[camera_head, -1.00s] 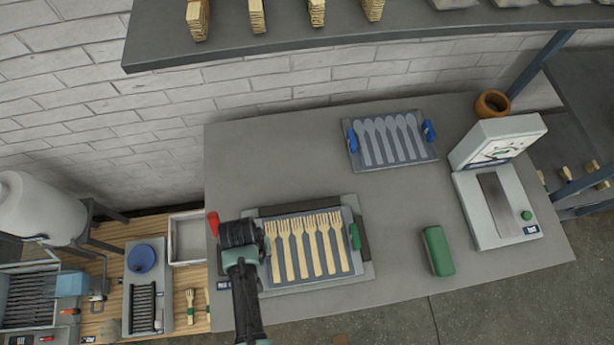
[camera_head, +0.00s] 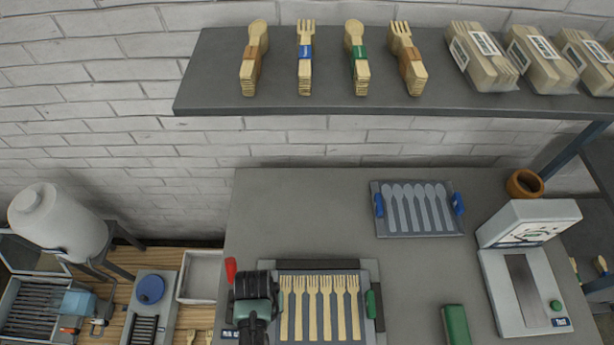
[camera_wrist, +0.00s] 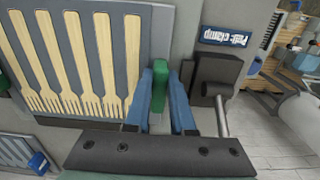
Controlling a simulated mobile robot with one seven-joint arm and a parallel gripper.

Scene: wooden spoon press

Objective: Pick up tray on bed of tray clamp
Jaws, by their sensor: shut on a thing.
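The tray (camera_head: 363,285) is a dark grey panel holding a row of pale wooden forks, lying on the light grey bed of the tray clamp (camera_head: 375,268). A green handle (camera_head: 371,304) shows at its right end. My gripper (camera_head: 250,300) is at the tray's left end, over the clamp's left side. In the wrist view the blue fingers (camera_wrist: 162,100) are shut on the tray's other green handle (camera_wrist: 159,85), with the tray (camera_wrist: 87,20) beside them. The clamp's dark block and lever (camera_wrist: 217,75) stand close to the fingers. My arm hides part of the clamp.
A second tray (camera_head: 415,228) with spoon shapes and blue handles lies behind on the table. A green block (camera_head: 455,326) and a white scale-like device (camera_head: 520,275) stand to the right. A shelf (camera_head: 230,90) with wooden cutlery hangs above. The table between the trays is clear.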

